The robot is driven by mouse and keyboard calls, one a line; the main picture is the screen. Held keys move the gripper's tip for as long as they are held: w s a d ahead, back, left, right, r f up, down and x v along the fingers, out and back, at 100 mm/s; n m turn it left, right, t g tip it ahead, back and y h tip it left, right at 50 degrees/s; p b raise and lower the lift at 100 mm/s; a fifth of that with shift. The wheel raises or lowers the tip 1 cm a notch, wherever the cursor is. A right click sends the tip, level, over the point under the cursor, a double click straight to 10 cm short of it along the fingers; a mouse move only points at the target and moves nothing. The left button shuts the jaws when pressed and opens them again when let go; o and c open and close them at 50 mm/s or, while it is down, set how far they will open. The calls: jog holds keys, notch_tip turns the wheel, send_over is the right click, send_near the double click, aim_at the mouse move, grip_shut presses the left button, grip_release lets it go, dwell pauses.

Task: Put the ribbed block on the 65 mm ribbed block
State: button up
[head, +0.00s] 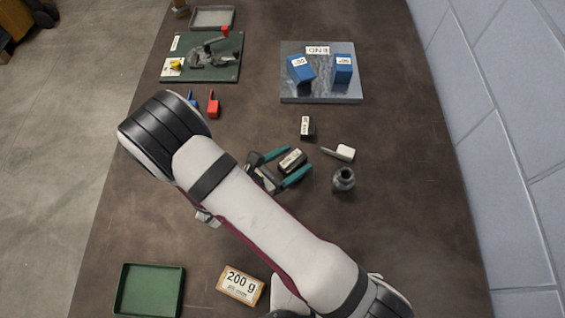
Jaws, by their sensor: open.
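A dark block with a white label (292,160) lies on the table between the two teal fingers of my gripper (300,158). The fingers are apart, one on each side of it; I cannot tell whether they touch it or at what height they are. A second dark block with a white label (307,126) stands just beyond the fingertips, farther up the table. The labels are too small to read, so I cannot tell which block is the 65 mm one. The ribs are also too small to make out.
A white piece with a handle (344,152) and a dark round fitting (343,179) stand right of my gripper. A metal END plate (330,92) bears two blue blocks. A green board (226,73) is far left. A green tray (150,292) and 200 g block (240,286) are near.

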jog(key=v, duration=1.2)
jog(key=s+d+r+m+g+y, duration=0.1)
jog(key=s+d+r+m+g, duration=0.1)
jog(key=d+r+m+g, duration=0.4)
jog(key=s+d+r+m+g, duration=0.25)
jog(key=d+m+g, duration=0.35)
jog(key=m, duration=0.4)
jog(key=s+r+m+t+y, duration=0.1)
jog(key=s+r+m+y, duration=0.1)
jog(key=m+y, duration=0.3)
jog(key=s+d+r+m+t+y, duration=0.1)
jog(key=s+r+m+y, duration=0.2)
jog(key=m, duration=0.8)
jog(key=shift+s+r+m+y, duration=0.35)
jog(key=shift+s+y, duration=0.45)
jog(key=shift+y, duration=0.4)
